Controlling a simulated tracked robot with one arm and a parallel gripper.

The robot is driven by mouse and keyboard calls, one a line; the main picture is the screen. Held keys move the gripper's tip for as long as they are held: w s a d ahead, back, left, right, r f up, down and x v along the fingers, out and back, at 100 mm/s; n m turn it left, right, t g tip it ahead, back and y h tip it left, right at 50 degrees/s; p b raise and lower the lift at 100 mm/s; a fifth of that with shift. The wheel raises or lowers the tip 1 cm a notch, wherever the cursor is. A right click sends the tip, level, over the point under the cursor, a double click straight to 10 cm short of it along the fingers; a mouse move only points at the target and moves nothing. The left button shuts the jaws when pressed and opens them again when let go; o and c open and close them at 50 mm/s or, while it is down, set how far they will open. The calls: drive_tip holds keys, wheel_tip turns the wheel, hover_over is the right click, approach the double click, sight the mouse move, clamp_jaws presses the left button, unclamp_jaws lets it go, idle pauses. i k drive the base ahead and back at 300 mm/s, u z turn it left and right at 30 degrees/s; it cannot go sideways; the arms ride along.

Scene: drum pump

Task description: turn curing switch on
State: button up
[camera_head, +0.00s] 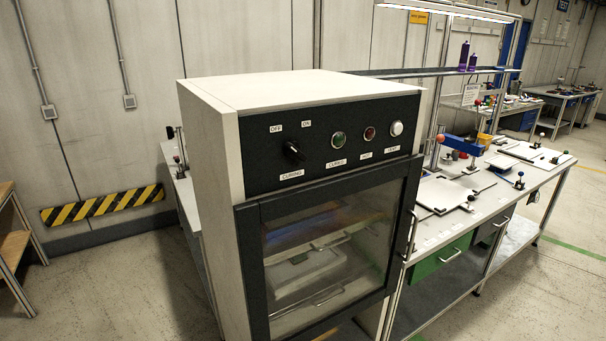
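The curing switch (293,152) is a black rotary knob on the dark control panel of a white oven-like cabinet (232,159). An OFF label (276,129) is at its upper left, an ON label (306,123) at its upper right, and a CURING label (291,174) below. My gripper is not in view, and nothing touches the switch.
Green (338,139), red (369,133) and white (396,128) round fittings sit right of the switch. The cabinet's glass door (335,255) is shut. A cluttered workbench (508,205) stands to the right. Open floor (120,285) lies at left.

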sight(292, 149)
drive_tip(key=u, duration=0.5)
drive_tip(key=i, duration=0.9)
drive_tip(key=z, duration=0.15)
